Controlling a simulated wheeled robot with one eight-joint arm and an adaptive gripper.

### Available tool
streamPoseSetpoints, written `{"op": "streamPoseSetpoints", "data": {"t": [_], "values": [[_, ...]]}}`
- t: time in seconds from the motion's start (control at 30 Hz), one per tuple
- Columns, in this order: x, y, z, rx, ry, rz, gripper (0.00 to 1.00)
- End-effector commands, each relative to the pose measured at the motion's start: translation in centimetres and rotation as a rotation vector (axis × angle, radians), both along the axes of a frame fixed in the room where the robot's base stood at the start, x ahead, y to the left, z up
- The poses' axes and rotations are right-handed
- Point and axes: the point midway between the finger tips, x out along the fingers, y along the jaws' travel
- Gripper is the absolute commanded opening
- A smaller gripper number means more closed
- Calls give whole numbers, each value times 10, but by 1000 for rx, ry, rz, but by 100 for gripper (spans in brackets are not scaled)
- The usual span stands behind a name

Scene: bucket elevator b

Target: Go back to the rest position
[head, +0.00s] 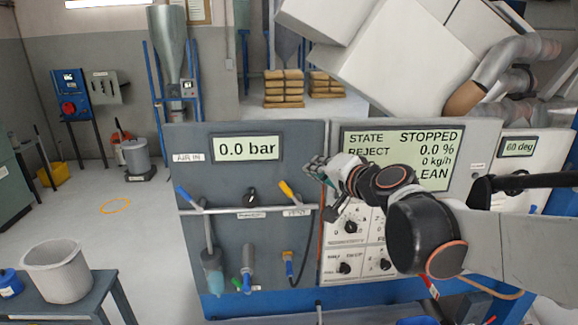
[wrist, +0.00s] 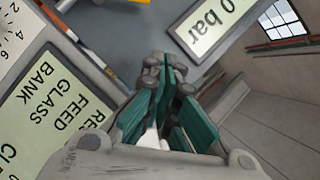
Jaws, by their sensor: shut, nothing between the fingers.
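My gripper (head: 314,168) is shut and empty in front of the control panels, near the gap between the grey air panel (head: 192,143) and the white control panel (head: 488,128). In the wrist view my gripper (wrist: 166,72) shows its green fingers together with nothing between them. My arm reaches in from the right and covers part of the state display (head: 430,139). That display reads STOPPED, 0.0 % and 0 kg/h. The pressure display (head: 247,149) reads 0.0 bar; it also shows in the wrist view (wrist: 207,27).
A blue-handled lever (head: 187,196), a black one (head: 251,196) and a yellow one (head: 289,190) line the rail left of my gripper. Knobs (head: 351,227) sit below it. A grey bucket (head: 56,270) stands on a table at lower left. The floor at left is largely open.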

Motion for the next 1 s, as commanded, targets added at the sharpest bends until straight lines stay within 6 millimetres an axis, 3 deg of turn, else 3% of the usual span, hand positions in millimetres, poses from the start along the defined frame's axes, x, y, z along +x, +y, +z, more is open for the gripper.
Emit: {"op": "streamPoseSetpoints", "data": {"t": [0.5, 0.6, 0.77, 1.0], "values": [[-8, -3, 3, 0, 1, 1, 0], [-13, -1, -5, -14, 5, 8, 0], [-40, 4, -48, -115, 39, 50, 0], [-107, 3, -151, -366, 142, 144, 0]]}}
